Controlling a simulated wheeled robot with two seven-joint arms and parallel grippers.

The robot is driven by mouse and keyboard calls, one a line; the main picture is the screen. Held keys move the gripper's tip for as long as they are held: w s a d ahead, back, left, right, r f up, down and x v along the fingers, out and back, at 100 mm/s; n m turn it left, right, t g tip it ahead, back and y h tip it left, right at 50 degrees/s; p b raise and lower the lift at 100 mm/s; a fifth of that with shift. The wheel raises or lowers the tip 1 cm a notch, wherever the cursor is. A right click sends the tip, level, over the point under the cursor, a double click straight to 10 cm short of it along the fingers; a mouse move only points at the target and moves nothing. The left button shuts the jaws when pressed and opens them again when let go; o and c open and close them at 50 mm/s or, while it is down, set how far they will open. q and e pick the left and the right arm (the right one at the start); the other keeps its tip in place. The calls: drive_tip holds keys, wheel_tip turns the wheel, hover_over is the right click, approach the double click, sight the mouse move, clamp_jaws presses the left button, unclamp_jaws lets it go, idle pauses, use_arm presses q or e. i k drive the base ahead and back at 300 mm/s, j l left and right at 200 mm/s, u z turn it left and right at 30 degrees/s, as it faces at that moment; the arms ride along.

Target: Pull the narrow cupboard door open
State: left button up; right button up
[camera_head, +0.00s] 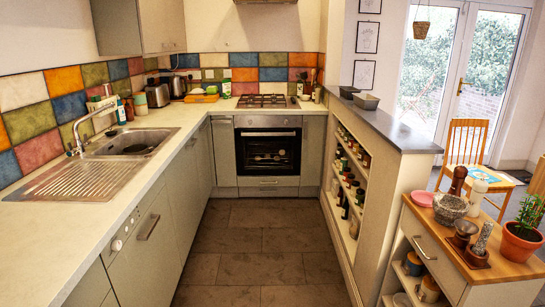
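Two narrow cupboard fronts flank the oven at the far end of the kitchen. The left narrow front (224,152) is grey and looks closed, between the corner and the oven. The right narrow front (313,152) also looks closed, between the oven and the open shelves. I cannot tell which of them is the narrow cupboard door. No handle shows clearly on either. Neither of my grippers is in view.
The oven (268,150) stands shut between them. A clear tiled floor (255,240) runs up to it. The left counter (150,185) holds a sink (125,145). Open shelves (345,195) and a wooden-topped trolley (470,255) with pots line the right side.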

sight(312, 128)
drive_tip(key=i, duration=5)
